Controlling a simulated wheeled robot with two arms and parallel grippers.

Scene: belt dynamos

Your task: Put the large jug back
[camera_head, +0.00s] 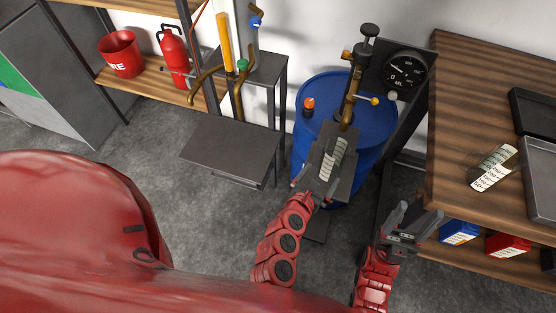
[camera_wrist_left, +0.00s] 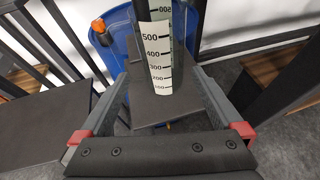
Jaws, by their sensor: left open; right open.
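A clear graduated jug (camera_head: 333,158) with a white number scale stands on a small dark platform in front of the blue drum. In the left wrist view the jug (camera_wrist_left: 158,50) shows its scale up to 500 and beyond, and its top is cut off. My left gripper (camera_head: 326,174) is open, with its fingers on either side of the jug's lower part; gaps show between fingers and jug. A second graduated jug (camera_head: 492,168) is on the wooden bench at the right. I cannot tell for certain which is larger. My right gripper (camera_head: 416,217) is open and empty beside the bench's left edge.
The blue drum (camera_head: 312,130) has a brass tap and pump above it, with a round dial (camera_head: 404,75) beside it. The wooden bench (camera_head: 462,100) holds dark trays (camera_head: 540,170). A dark side table (camera_head: 232,150) stands left of the drum. Red and blue containers sit under the bench.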

